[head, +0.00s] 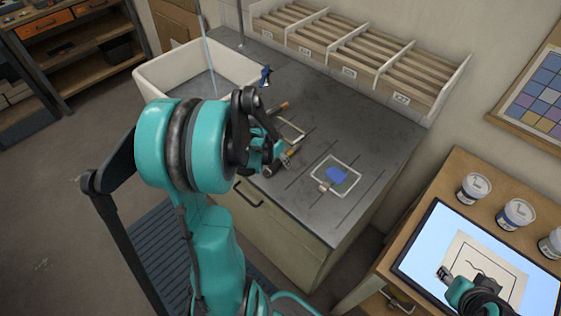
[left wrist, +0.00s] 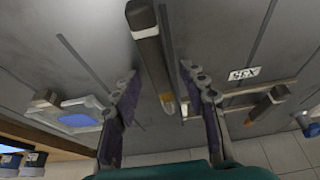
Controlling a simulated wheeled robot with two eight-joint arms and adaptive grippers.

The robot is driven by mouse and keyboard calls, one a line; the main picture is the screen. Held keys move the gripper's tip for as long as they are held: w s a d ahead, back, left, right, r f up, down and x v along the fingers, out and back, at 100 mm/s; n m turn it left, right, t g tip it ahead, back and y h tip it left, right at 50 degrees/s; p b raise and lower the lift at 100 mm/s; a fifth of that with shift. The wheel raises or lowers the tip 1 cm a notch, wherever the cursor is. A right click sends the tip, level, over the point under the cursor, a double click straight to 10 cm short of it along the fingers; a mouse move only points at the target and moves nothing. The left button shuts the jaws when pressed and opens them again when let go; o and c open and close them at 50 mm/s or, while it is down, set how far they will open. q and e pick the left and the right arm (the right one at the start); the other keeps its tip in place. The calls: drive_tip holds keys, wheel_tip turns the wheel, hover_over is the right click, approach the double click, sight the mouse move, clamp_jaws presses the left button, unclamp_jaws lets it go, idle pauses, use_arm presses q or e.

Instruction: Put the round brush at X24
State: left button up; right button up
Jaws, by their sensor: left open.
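In the left wrist view a long dark tool with a pale end and a golden tip (left wrist: 152,58), apparently a brush, lies between the spread fingers of my left gripper (left wrist: 163,98). I cannot tell whether it is the round brush. In the head view my left gripper (head: 272,160) is low over the grey bench top, partly hidden by its own arm. A label (left wrist: 243,73) that seems to read X24 upside down lies beside a pale holder with another brown-tipped tool (left wrist: 265,105). My right gripper (head: 446,274) is over the bright screen; its jaws are too small to judge.
A pale frame with a blue patch (head: 337,175) lies on the bench top (head: 390,150). A white sink (head: 160,78) is at its left and slotted racks (head: 350,45) stand behind. Paint jars (head: 475,188) stand beyond the screen (head: 428,235).

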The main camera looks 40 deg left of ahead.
use_arm(q)
drive_tip(key=shift+f, duration=0.1)
drive_tip(key=shift+c, duration=0.4)
clamp_jaws()
drive_tip(key=shift+r, duration=0.35)
wheel_tip(320, 180, up, 4)
drive_tip(key=shift+s+r+p, duration=0.1)
drive_tip(key=shift+r+p, duration=0.15)
drive_tip(key=shift+p, duration=0.95)
drive_tip(key=s+d+r+p, duration=0.3)
drive_tip(key=s+d+r, duration=0.3)
drive_tip(key=s, duration=0.4)
drive_tip(key=shift+p, duration=0.3)
